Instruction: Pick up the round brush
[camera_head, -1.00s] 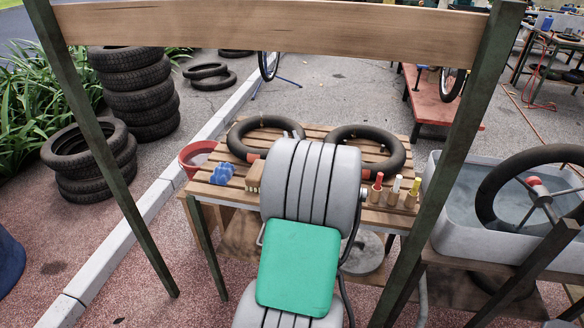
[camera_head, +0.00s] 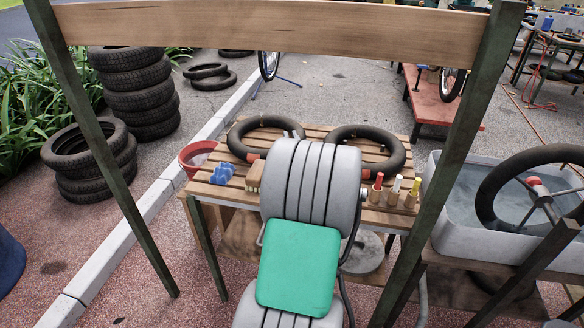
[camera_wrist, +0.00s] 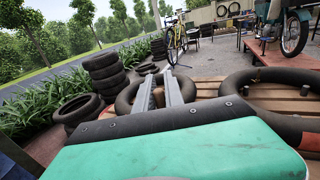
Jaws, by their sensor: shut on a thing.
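My gripper (camera_wrist: 163,88) is at the middle of the wrist view, its two grey fingers pointing away over the slatted table. A small brown piece (camera_wrist: 158,97) shows between the fingers; it looks like part of the round brush, and the rest of it is hidden. In the head view my grey and green arm covers most of the gripper, and the held thing does not show there.
The slatted wooden table (camera_head: 318,131) bears two black inner tubes (camera_head: 262,140), a blue lumpy object (camera_head: 222,173), a bristled block (camera_head: 254,176) and several small bottles (camera_head: 394,189). A red bucket (camera_head: 197,157) is left. A water tub (camera_head: 440,215) is right. A wooden beam (camera_head: 270,35) crosses above.

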